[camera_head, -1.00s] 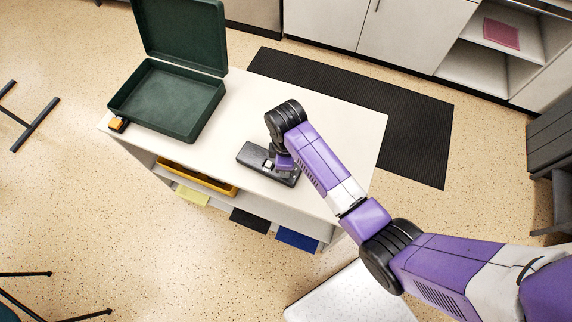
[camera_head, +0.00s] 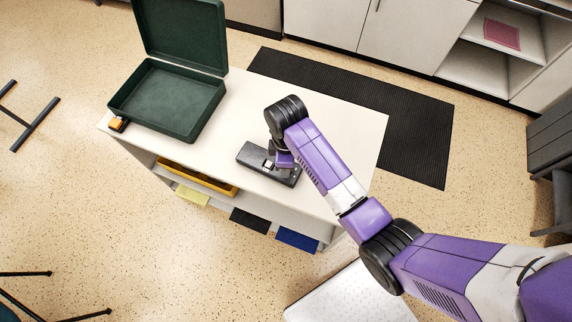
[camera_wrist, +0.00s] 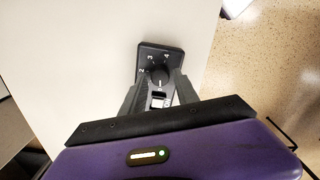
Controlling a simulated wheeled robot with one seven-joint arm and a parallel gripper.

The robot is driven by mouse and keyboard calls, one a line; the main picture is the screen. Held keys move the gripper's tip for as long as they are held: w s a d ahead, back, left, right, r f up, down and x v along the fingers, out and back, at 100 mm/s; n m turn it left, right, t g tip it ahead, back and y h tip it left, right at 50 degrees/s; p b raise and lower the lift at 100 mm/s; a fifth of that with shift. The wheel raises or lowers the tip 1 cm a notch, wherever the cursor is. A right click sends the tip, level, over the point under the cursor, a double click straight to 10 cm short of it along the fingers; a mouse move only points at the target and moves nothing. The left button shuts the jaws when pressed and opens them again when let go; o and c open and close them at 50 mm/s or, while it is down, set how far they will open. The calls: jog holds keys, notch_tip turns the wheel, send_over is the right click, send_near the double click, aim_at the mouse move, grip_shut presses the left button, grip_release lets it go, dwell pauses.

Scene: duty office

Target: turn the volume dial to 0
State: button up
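The volume dial (camera_wrist: 160,75) is a round black knob on a dark control panel (camera_wrist: 149,52) with white numbers; I can make out 2, 3 and 4. In the head view the dark device (camera_head: 256,155) lies on the white table top, with my gripper (camera_head: 271,165) low over its right part. In the wrist view the two fingers of my gripper (camera_wrist: 161,80) reach down on either side of the dial. I cannot tell whether they touch it. The fingers and hand hide the near part of the panel, and the dial's setting is unclear.
An open dark green case (camera_head: 165,95) stands on the left of the white table (camera_head: 345,125), with a small orange-yellow and black object (camera_head: 118,124) at its corner. A yellow tray (camera_head: 197,178) sits under the table top. The table's right part is clear.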

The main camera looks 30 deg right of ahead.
notch_tip(320, 180, up, 6)
jog(key=shift+r+b, duration=0.25)
jog(key=shift+b, duration=0.05)
dwell(0.5)
jog(key=w+a+r+m+t, duration=0.2)
jog(key=w+r+m+t, duration=0.3)
jog(key=w+t, duration=0.45)
jog(key=s+d+r+m+t+h+b, duration=0.1)
jog(key=s+r+m+t+b, duration=0.25)
jog(key=s, duration=1.05)
jog(key=s+d+r+m+t+b, duration=0.1)
jog(key=s+r+m+t, duration=0.4)
jog(key=s, duration=0.9)
jog(key=s+f+n+g+y+b, duration=0.1)
jog(key=s+n+g+b, duration=0.1)
jog(key=s, duration=0.7)
jog(key=shift+s+a+n+g, duration=0.15)
jog(key=shift+s+n+g, duration=0.2)
jog(key=shift+g, duration=0.25)
